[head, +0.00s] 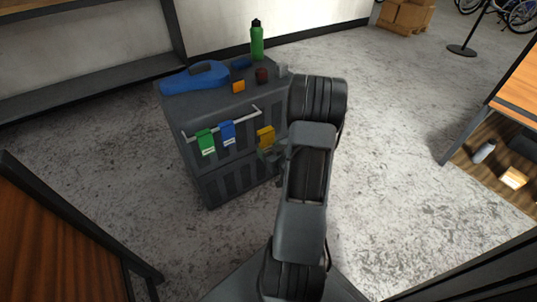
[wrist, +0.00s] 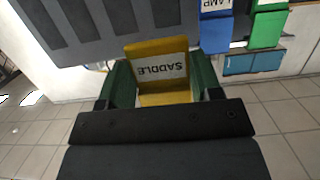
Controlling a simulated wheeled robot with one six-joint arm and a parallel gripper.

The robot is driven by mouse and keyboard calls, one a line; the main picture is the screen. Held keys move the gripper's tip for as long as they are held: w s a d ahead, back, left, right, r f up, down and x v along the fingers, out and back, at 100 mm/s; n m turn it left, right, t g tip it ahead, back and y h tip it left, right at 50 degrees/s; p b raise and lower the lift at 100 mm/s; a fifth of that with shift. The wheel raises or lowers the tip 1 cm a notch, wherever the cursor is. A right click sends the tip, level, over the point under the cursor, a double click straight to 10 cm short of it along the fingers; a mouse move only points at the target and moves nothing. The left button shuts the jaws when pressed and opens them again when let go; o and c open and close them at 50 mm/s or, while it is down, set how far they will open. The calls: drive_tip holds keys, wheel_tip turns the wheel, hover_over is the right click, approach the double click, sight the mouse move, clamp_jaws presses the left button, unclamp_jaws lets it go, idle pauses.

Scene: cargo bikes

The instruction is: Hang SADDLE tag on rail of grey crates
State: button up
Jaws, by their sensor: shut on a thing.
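The yellow SADDLE tag (wrist: 160,66) is held between the two green fingers of my gripper (wrist: 163,85) in the wrist view, its lettering upside down there. In the head view the yellow tag (head: 265,134) is at the front of the grey crates (head: 205,180), near the right part of the rail (head: 235,122). My gripper (head: 270,150) is partly hidden by my arm. A green tag (head: 205,142) and a blue tag (head: 227,132) hang on the rail, left of the yellow one. Whether the yellow tag touches the rail cannot be told.
On top of the crates are a blue object (head: 195,77), a green bottle (head: 257,40), an orange block (head: 238,86) and a dark red cup (head: 262,75). A wooden shelf unit (head: 518,85) stands at the right. Grey floor (head: 400,130) is clear between.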

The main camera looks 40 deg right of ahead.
drive_tip(key=r+b+x, duration=0.1)
drive_tip(key=x, duration=1.2)
drive_tip(key=shift+w, duration=0.5)
idle(0.5)
drive_tip(key=shift+b, duration=0.3)
drive_tip(key=o, duration=1)
drive_tip(key=shift+c, duration=0.2)
